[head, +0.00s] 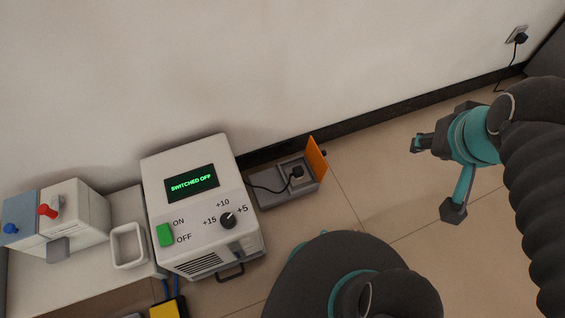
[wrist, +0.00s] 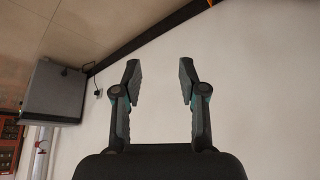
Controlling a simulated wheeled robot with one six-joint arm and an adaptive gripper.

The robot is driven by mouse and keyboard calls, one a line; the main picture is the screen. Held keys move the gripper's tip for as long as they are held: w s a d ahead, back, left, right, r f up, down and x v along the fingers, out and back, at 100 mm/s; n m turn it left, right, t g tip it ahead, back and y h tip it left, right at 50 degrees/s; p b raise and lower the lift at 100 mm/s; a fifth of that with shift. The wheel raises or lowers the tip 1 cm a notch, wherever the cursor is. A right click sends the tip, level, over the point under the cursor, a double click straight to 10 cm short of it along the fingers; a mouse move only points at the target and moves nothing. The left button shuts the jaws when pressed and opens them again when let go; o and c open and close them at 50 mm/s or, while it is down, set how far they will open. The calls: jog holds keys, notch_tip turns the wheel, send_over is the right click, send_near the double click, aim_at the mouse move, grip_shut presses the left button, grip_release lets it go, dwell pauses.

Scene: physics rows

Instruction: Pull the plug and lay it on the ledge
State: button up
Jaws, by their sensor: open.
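A black plug (head: 296,172) sits in a grey floor socket box (head: 307,187) to the right of the white machine. Its black cord runs left towards the machine. An orange flap (head: 317,158) stands upright at the box's right end. A second dark plug (head: 520,38) is in a wall socket at the far upper right; it shows small in the wrist view (wrist: 97,92). I cannot tell which surface is the ledge. My gripper (head: 432,176) is open and empty, apart from both plugs. Its fingers (wrist: 160,80) point at the bare wall in the wrist view.
The white machine (head: 197,240) reads "SWITCHED OFF" and has a green switch (head: 165,235) and a black knob (head: 228,220). A white open tray (head: 128,262) and a box with red and blue knobs (head: 75,215) stand left. Floor right of the socket box is clear.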

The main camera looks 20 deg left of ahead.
jog(key=shift+w, duration=0.25)
jog(key=shift+o, duration=0.2)
